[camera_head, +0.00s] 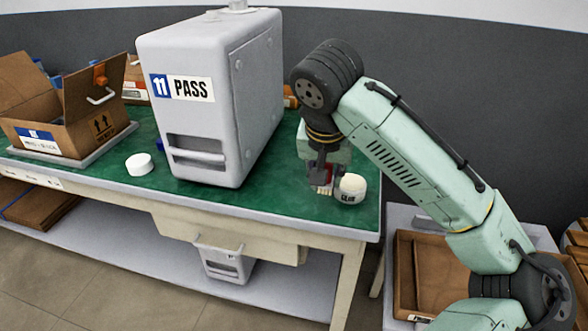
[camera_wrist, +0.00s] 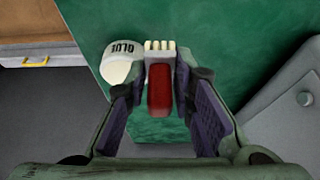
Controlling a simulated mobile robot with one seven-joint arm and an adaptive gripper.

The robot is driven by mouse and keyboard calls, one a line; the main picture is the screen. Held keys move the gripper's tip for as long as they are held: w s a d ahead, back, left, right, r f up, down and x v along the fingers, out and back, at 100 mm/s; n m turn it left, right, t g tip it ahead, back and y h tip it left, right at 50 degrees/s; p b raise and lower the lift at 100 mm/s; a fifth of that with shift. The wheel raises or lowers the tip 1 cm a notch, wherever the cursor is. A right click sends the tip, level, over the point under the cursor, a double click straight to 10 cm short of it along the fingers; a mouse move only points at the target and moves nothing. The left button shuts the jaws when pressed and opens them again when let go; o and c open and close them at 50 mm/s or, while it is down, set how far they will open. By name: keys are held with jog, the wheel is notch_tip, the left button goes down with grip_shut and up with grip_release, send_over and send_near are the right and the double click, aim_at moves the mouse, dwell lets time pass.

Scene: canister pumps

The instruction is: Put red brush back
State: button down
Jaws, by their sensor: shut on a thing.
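The red brush (camera_wrist: 159,90) has a red handle, a grey band and pale bristles. It lies between the fingers of my gripper (camera_wrist: 160,72), which is shut on it. In the head view my gripper (camera_head: 322,176) is low over the right end of the green worktop, and a little of the brush (camera_head: 326,190) shows below it. Whether the bristles touch the worktop I cannot tell. A white pot marked GLUE (camera_head: 351,188) stands right beside the brush; it is also close to the left finger in the wrist view (camera_wrist: 121,63).
A large grey machine marked 11 PASS (camera_head: 210,95) stands left of my gripper on the green workbench (camera_head: 120,190). A white round lid or puck (camera_head: 139,164) and an open cardboard box (camera_head: 65,105) are further left. A brown tray (camera_head: 440,280) is below right.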

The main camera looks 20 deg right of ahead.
send_near(296, 181)
jog(key=shift+w+d+f+p, duration=0.3)
jog(key=shift+d+f+p, duration=0.15)
jog(key=shift+d+f, duration=0.45)
jog(key=f, duration=0.1)
jog(key=w+f+p, duration=0.1)
jog(key=f, duration=0.1)
jog(key=shift+w+a, duration=0.1)
jog(key=shift+a, duration=0.05)
jog(key=shift+f, duration=0.25)
jog(key=shift+f, duration=0.15)
jog(key=c, duration=1.4)
grip_release()
jog(key=shift+o, duration=0.2)
jog(key=v, duration=1.2)
jog(key=shift+r+b, duration=0.25)
jog(key=shift+b, duration=0.15)
